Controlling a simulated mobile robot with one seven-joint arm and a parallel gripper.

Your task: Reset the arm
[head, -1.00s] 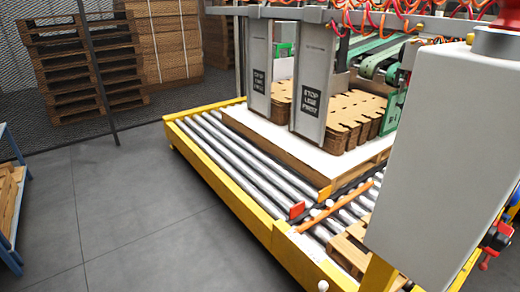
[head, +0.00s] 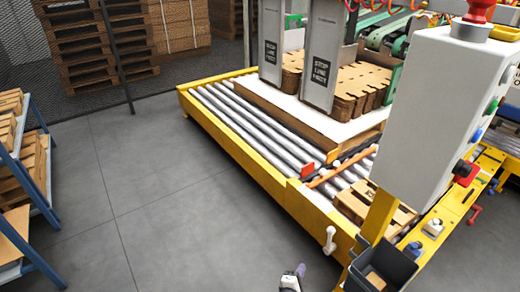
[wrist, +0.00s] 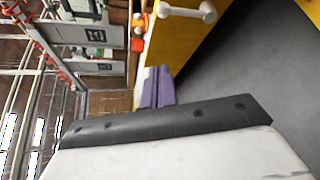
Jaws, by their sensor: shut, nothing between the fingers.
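My gripper (head: 300,269) shows at the bottom edge of the head view, a small white end with a purple tip, low in front of the yellow conveyor frame. In the wrist view its purple fingers (wrist: 154,87) are together with nothing between them. The white and dark body of my gripper fills the lower part of that view. The fingers appear apart from the conveyor.
The roller conveyor (head: 240,128) with its yellow frame holds a pallet of cardboard blanks (head: 357,83). A grey control box (head: 430,110) stands right, above a dark bin (head: 380,262). A blue-framed rack (head: 42,150) stands left. The grey floor (head: 150,190) between is clear.

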